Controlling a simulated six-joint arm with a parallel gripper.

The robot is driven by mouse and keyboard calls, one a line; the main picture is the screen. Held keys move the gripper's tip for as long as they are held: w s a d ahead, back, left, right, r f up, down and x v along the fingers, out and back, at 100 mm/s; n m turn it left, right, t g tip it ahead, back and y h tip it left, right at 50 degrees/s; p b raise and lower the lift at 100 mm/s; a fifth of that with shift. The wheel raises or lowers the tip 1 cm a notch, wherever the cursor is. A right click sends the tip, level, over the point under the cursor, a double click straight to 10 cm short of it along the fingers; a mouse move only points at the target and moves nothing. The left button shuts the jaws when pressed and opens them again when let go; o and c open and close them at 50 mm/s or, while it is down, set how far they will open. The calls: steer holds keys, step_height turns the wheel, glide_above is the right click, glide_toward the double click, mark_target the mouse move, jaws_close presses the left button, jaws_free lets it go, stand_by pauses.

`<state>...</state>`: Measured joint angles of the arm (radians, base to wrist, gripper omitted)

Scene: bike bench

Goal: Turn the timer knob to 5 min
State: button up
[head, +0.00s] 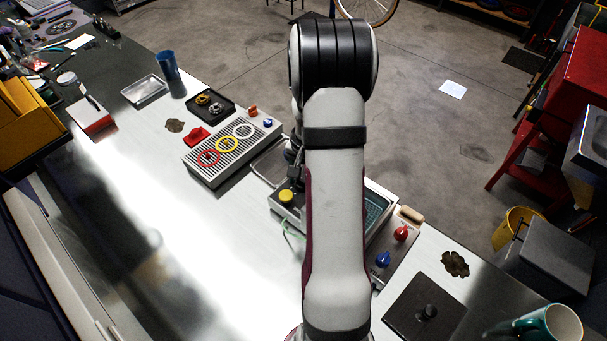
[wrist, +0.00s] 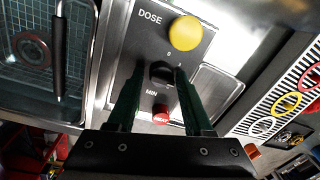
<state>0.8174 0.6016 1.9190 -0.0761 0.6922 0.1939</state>
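The timer knob (wrist: 162,74) is a small black knob on a grey panel (wrist: 142,43) in the wrist view. "MIN" is printed below it and a "0" above it; the other scale marks are too small or covered to read. I cannot tell where the knob points. My gripper (wrist: 160,71) has its two dark green fingers on either side of the knob, with a gap at the left finger. The right finger is very close to the knob; contact is unclear. In the head view my arm hides the knob.
A yellow button (wrist: 185,33) marked "DOSE" is above the knob, and a red button (wrist: 161,114) is below it. A wire basket (wrist: 35,88) in a tank is at left. A grille with coloured rings (head: 228,143) stands nearby in the head view.

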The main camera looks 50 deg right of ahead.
step_height(320, 180, up, 16)
steer(key=s, duration=0.1)
steer(key=shift+d, duration=0.15)
steer(key=shift+f, duration=0.1)
steer(key=shift+o, duration=1.1)
steer(key=shift+s+d+f+m, duration=0.1)
steer(key=shift+s+d+m, duration=0.1)
steer(key=shift+m, duration=0.3)
steer(key=shift+o, duration=0.2)
steer(key=s+d+m+y, duration=0.1)
steer(key=m, duration=0.3)
steer(key=s+d+m+t, duration=0.1)
steer(key=m, duration=0.3)
steer(key=s+d+f+m+t+y, duration=0.1)
steer(key=m, duration=0.3)
steer(key=shift+s+d+m+y, duration=0.2)
steer(key=shift+d+m+y, duration=0.1)
steer(key=shift+d, duration=0.05)
steer(key=shift+m+t, duration=0.3)
steer(key=shift+m, duration=0.3)
steer(key=x, duration=1.5)
steer(key=shift+a+f, duration=0.1)
steer(key=shift+f, duration=0.2)
